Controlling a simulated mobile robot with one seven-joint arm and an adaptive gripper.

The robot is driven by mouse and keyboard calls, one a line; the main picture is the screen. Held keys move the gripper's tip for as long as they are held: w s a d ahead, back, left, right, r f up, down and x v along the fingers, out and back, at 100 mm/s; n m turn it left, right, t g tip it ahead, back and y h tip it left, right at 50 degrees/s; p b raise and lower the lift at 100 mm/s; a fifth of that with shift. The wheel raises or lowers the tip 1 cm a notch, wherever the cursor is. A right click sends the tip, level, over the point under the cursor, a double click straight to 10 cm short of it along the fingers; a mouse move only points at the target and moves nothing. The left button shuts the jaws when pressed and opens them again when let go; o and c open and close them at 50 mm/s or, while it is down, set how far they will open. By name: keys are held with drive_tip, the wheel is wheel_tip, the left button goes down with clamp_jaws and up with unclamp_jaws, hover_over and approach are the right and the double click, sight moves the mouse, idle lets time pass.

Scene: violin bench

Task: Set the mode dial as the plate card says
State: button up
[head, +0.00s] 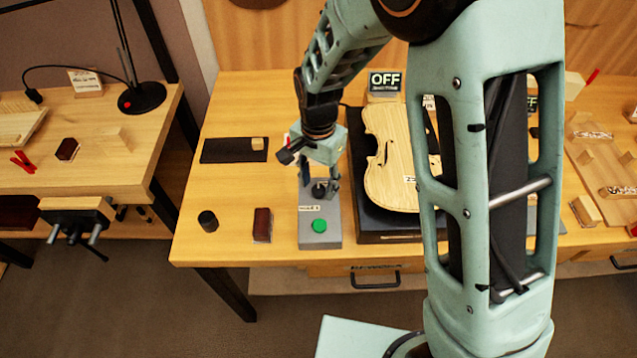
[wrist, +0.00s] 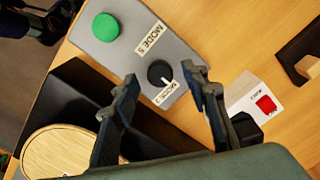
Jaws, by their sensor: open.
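The mode dial (wrist: 158,72) is a black round knob with a white pointer mark, on a grey control box (head: 320,240). In the wrist view the mark points toward a small mode label beside the knob; its number is too small to read surely. A second mode label sits between the knob and a green button (head: 319,226). My gripper (wrist: 163,80) is open, with its fingers on either side of the dial in view; contact cannot be told. A pale violin plate (head: 385,165) lies right of the box.
A display reading OFF (head: 385,80) stands behind the plate. A white box with a red patch (wrist: 258,100) is close to my gripper. A black mat (head: 225,150), dark cup (head: 208,220) and dark red block (head: 262,225) lie left of the control box.

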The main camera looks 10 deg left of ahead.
drive_tip(key=shift+f, duration=0.65)
clamp_jaws()
